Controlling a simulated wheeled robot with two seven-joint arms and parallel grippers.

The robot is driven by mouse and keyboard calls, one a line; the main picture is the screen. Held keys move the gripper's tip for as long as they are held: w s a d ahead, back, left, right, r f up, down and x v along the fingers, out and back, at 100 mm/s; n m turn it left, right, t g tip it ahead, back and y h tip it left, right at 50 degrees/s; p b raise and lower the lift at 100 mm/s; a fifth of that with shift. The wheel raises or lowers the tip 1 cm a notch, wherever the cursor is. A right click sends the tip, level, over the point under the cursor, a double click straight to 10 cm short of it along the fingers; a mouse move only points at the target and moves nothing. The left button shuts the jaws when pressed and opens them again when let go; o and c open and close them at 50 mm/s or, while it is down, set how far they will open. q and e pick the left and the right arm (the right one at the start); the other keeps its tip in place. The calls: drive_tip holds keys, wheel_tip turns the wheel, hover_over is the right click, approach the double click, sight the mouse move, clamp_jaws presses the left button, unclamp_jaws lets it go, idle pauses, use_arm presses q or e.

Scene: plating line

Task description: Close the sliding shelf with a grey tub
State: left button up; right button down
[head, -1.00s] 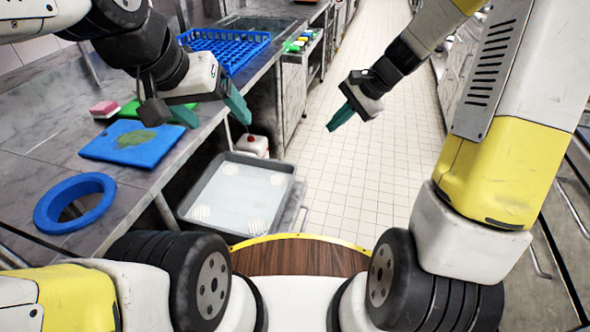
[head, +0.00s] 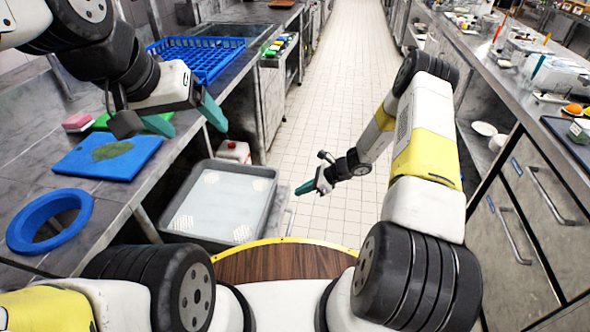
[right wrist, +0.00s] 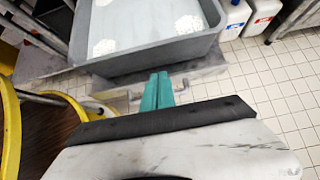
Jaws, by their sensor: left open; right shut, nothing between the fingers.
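The grey tub (head: 262,203) sits on the pulled-out sliding shelf (head: 281,208) beside the left counter, low near the floor. Its pale bottom has white dotted patches and it looks empty. In the right wrist view the tub (right wrist: 150,58) and shelf (right wrist: 205,72) lie just beyond my right gripper (right wrist: 157,80). A metal bar handle (right wrist: 184,87) shows at the shelf's front, partly behind the fingers. My right gripper (head: 304,188) is shut and empty, right of the tub; contact with the handle cannot be told. My left gripper (head: 186,117) is open and empty over the left counter's edge.
The left counter holds a blue rack (head: 205,55), a blue cutting board (head: 108,157), a blue ring (head: 22,232) and a pink sponge (head: 77,121). A white canister (head: 234,152) stands behind the tub. Drawers (head: 530,230) line the right side. The tiled aisle (head: 325,100) is clear.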

sight(270, 199)
drive_tip(key=shift+w+a+f, duration=0.4)
drive_tip(key=shift+a+f, duration=0.4)
drive_tip(key=shift+a, duration=0.7)
drive_tip(key=shift+w+a+f, duration=0.45)
drive_tip(key=shift+a+f, duration=0.3)
drive_tip(key=shift+a, duration=0.75)
drive_tip(key=shift+w+a+f, duration=0.4)
drive_tip(key=shift+a+f, duration=0.4)
drive_tip(key=shift+a, duration=0.7)
drive_tip(key=shift+a, duration=0.15)
